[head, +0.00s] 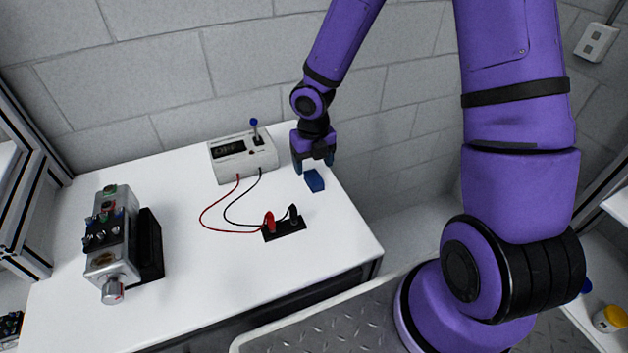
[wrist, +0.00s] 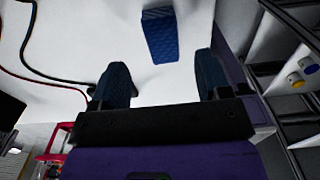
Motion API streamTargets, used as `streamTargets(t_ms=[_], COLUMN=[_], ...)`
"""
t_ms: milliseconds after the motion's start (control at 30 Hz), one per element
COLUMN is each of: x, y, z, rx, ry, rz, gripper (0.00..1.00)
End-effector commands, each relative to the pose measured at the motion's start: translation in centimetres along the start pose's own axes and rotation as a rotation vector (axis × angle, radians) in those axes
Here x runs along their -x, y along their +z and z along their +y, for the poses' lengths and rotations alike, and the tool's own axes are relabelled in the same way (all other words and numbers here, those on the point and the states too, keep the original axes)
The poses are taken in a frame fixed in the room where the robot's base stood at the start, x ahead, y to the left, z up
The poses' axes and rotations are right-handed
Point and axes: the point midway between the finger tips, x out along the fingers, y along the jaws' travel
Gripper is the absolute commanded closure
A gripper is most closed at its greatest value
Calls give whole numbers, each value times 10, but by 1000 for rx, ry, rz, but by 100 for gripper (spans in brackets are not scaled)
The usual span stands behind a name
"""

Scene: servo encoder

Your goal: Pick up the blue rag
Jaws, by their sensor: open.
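The blue rag (head: 314,181) is a small folded block lying on the white table near its right edge. In the wrist view the rag (wrist: 161,36) lies ahead of the fingertips, roughly between their lines, with a quilted blue top. My gripper (head: 313,165) is just above and behind the rag in the head view. In the wrist view my gripper (wrist: 160,80) has its two dark fingers spread apart, with only white table between them. Nothing is held, and the fingers look apart from the rag.
A white meter box (head: 243,157) with a blue-topped lever stands left of my gripper. Red and black leads run from it to a black terminal block (head: 284,229) in front of the rag. A grey device (head: 112,245) stands at the left. The table (head: 215,285) is clear near its front.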

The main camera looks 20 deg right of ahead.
Motion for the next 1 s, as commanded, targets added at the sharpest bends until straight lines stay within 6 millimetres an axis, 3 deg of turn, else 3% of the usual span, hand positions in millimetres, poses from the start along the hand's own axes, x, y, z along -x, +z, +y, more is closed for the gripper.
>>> streamTargets(t_ms=[167, 600, 933, 1000], x=[-8, -52, -56, -56], y=[0, 0, 1, 1], z=[0, -2, -3, -3], rx=[1, 1, -1, -1], ry=[0, 0, 0, 0], rz=[1, 1, 0, 0], gripper=[30, 30, 30, 46])
